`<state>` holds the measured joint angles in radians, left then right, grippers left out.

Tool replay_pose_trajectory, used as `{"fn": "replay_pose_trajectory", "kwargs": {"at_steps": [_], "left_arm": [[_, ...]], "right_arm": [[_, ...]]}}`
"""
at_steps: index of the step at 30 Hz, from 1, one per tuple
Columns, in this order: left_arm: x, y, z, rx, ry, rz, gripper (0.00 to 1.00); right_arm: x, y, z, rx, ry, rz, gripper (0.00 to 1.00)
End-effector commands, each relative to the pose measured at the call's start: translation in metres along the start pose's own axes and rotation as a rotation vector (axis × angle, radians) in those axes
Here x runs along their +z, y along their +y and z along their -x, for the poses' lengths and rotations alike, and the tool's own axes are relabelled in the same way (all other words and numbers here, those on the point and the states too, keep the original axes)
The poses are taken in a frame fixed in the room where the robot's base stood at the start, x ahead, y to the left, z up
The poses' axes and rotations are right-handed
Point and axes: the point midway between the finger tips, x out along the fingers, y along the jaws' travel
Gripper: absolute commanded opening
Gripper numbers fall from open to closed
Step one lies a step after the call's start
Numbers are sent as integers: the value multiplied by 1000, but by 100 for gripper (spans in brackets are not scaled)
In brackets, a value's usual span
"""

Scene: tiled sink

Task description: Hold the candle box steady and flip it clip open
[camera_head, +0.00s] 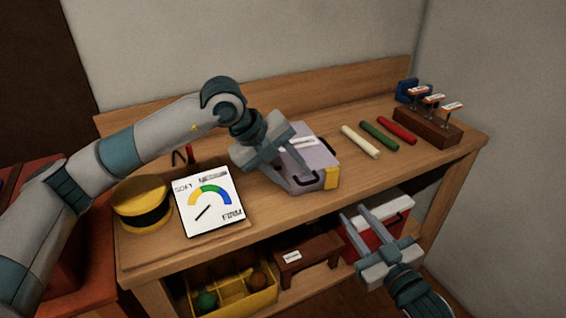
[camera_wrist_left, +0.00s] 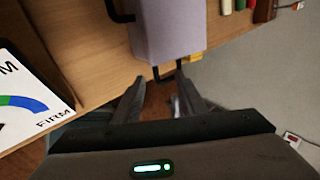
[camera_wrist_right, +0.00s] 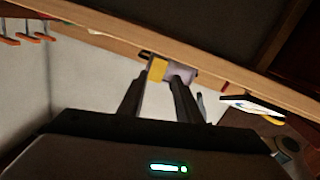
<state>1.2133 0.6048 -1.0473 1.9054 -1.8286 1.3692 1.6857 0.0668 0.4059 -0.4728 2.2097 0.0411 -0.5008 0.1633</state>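The candle box (camera_head: 318,158) is a lavender box standing on the wooden bench, with black handles and a yellow clip (camera_head: 332,178) on its front right. My left gripper (camera_head: 304,183) is open at the box's near left side. In the left wrist view, a black handle (camera_wrist_left: 165,73) of the box (camera_wrist_left: 170,30) lies around its fingertips; I cannot tell whether they touch. My right gripper (camera_head: 352,211) is open and empty, in front of and below the bench edge. In the right wrist view, the clip (camera_wrist_right: 157,68) shows beyond its fingertips, apart from them.
A firmness gauge board (camera_head: 212,205) and yellow round tin (camera_head: 141,204) stand left of the box. Candle sticks (camera_head: 379,136) and a wooden stamp rack (camera_head: 428,125) are right. Below are a yellow bin (camera_head: 240,299), a small wooden stand (camera_head: 307,252) and a red-and-white case (camera_head: 362,240).

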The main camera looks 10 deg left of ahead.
Motion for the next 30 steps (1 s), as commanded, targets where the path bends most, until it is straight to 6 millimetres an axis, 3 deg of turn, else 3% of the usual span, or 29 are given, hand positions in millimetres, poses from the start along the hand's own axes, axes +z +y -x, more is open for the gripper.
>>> {"fn": "replay_pose_trajectory", "kwargs": {"at_steps": [14, 18, 19, 26, 30], "left_arm": [[0, 0, -10, 0, -1, 0, 38], [0, 0, -10, 0, 0, 0, 5], [0, 0, -10, 0, 0, 0, 0], [0, 0, -10, 1, 0, 0, 0], [0, 1, -10, 2, 0, 0, 0]], "right_arm": [[0, 0, 0, 0, 0, 0, 31], [0, 0, 0, 0, 0, 0, 31], [0, 0, 0, 0, 0, 0, 31], [0, 0, 0, 0, 0, 0, 31], [0, 0, 0, 0, 0, 9, 0]]}}
